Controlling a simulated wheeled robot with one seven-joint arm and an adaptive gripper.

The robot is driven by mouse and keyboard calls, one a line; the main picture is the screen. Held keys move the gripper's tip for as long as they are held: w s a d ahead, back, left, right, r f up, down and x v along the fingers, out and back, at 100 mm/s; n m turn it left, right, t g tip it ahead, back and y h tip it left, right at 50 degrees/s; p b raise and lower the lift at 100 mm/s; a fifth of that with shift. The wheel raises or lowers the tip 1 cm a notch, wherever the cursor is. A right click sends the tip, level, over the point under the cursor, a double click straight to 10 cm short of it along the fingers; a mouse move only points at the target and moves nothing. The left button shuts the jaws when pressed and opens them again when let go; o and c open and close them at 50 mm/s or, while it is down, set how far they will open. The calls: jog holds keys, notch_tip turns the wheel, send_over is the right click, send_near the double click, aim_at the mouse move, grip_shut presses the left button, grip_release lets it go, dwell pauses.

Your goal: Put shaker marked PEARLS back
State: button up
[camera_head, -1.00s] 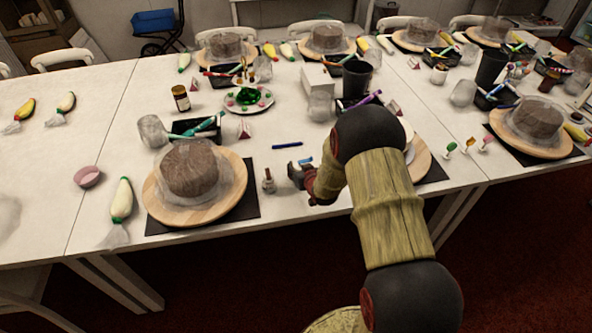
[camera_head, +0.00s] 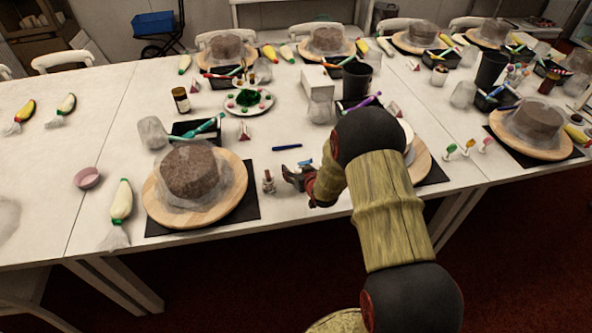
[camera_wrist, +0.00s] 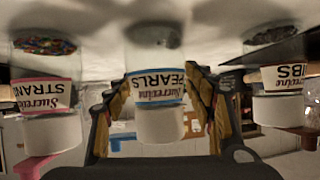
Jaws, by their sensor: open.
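The shaker marked PEARLS (camera_wrist: 157,97) has a white cap and a blue-edged label. It appears upside down in the wrist view, between the two spread fingers of my gripper (camera_wrist: 160,105). The fingers are open, and I cannot tell whether either touches it. A shaker marked STRAN, with a pink-edged label (camera_wrist: 45,95), is to its left in that view. Another with a dark-edged label ending in IBS (camera_wrist: 278,80) is to its right. In the head view my gripper (camera_head: 287,176) is low over the table, just right of a small bottle (camera_head: 268,183) whose label is unreadable.
A wrapped cake on a wooden turntable (camera_head: 236,208) stands left of my gripper. A blue pen-like stick (camera_head: 287,147) lies behind it. A plate with green and red bits (camera_head: 267,103) and a black tray (camera_head: 180,130) are farther back.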

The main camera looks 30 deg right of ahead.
jog(key=shift+r, duration=0.3)
jog(key=p+v, duration=0.4)
jog(key=v, duration=0.8)
jog(key=s+a+r+g, duration=0.2)
jog(key=s+a+r, duration=0.1)
jog(key=r, duration=0.6)
jog(key=s+a+r+g, duration=0.1)
jog(key=s+a+r, duration=0.25)
jog(key=r, duration=0.65)
jog(key=s+a+r+g, duration=0.1)
jog(key=s+a+r, duration=0.2)
jog(key=s, duration=0.4)
jog(key=s+a+r+n+g+y, duration=0.1)
jog(key=s+a+r, duration=0.2)
jog(key=s, duration=0.4)
jog(key=s+a+r+n+g, duration=0.1)
jog(key=s+a+r, duration=0.2)
jog(key=s+a, duration=0.2)
jog(key=s, duration=0.2)
jog(key=shift+s+g, duration=0.3)
jog(key=shift+f, duration=0.1)
